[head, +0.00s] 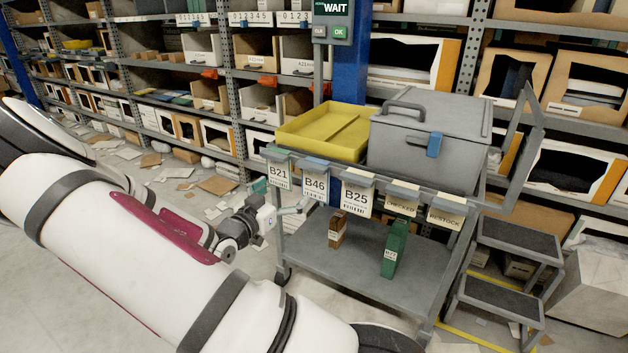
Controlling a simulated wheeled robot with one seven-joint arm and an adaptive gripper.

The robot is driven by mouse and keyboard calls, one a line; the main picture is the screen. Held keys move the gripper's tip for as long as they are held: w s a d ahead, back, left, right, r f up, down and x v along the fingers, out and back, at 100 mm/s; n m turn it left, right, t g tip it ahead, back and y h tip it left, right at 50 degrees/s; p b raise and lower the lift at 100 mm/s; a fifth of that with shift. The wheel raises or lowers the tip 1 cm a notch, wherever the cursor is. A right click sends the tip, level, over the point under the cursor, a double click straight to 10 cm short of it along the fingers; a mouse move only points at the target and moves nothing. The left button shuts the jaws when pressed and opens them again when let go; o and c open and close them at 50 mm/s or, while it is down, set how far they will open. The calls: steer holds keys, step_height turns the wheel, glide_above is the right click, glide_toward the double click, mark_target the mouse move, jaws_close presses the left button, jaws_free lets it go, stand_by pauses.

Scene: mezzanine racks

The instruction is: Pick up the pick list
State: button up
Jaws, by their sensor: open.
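I cannot make out a sheet that is clearly the pick list in the head view. White cards marked B21 (279,177), B46 (315,188) and B25 (356,200) hang from clips along the front edge of a grey cart (340,262). Two more tags there read CHECKED (400,205) and RESTOCK (445,216). My gripper (301,207) is open, with nothing seen between its fingers. In the picture it is just below the B21 and B46 cards; its exact distance from them is hard to tell.
A yellow tray (305,147) and a grey lidded box (420,158) stand on the cart's top. A brown carton (338,230) and a green carton (394,250) are on its lower shelf. A step stool (505,285) stands right. Papers litter the floor left.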

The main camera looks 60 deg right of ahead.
mark_target(309, 169)
steer(key=shift+w+d+r+b, duration=0.15)
steer(key=shift+d+b, duration=0.45)
steer(key=shift+d, duration=1.7)
steer(key=shift+w+d+b, duration=0.1)
steer(key=shift+d+b, duration=0.45)
steer(key=shift+d, duration=1.8)
steer(key=shift+w+d+r+b, duration=0.15)
steer(key=shift+d+b, duration=0.45)
steer(key=shift+d, duration=1.7)
steer(key=c, duration=1.2)
